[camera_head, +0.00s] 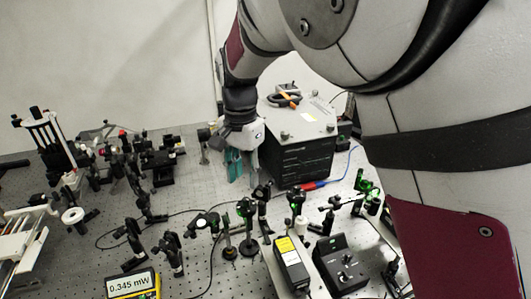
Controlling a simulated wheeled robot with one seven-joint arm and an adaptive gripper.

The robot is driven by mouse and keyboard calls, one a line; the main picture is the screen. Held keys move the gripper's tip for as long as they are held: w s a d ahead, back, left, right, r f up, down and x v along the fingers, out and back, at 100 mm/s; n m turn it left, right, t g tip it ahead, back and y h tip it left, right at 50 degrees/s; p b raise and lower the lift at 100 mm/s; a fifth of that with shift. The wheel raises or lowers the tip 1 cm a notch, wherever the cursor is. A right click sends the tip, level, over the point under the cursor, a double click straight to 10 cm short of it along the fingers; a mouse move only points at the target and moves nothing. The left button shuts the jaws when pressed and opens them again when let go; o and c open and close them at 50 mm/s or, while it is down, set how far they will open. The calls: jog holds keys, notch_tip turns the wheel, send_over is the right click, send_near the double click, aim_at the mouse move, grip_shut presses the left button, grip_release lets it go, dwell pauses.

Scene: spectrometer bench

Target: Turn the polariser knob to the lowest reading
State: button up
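A yellow-edged meter (131,285) at the lower left shows 0.345 mW on its display. Several dark post-mounted optics with green-lit parts stand at the centre, among them a round mount (247,210). I cannot tell which of them carries the polariser knob. My gripper (243,172) points down behind these mounts, left of the black box. Its teal fingers look apart with nothing seen between them. It appears clear of the mounts, though its height above the bench is hard to judge.
A black box with a light top (300,117) stands right of my gripper. A yellow-labelled box (291,263) and a black control box (341,264) stand in front. More optics crowd the left. Cables cross the perforated bench (75,262). My arm hides the right side.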

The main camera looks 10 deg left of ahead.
aim_at(246, 199)
notch_tip(246, 199, down, 7)
jog(key=shift+r+p, duration=0.1)
jog(key=shift+p, duration=0.3)
grip_shut()
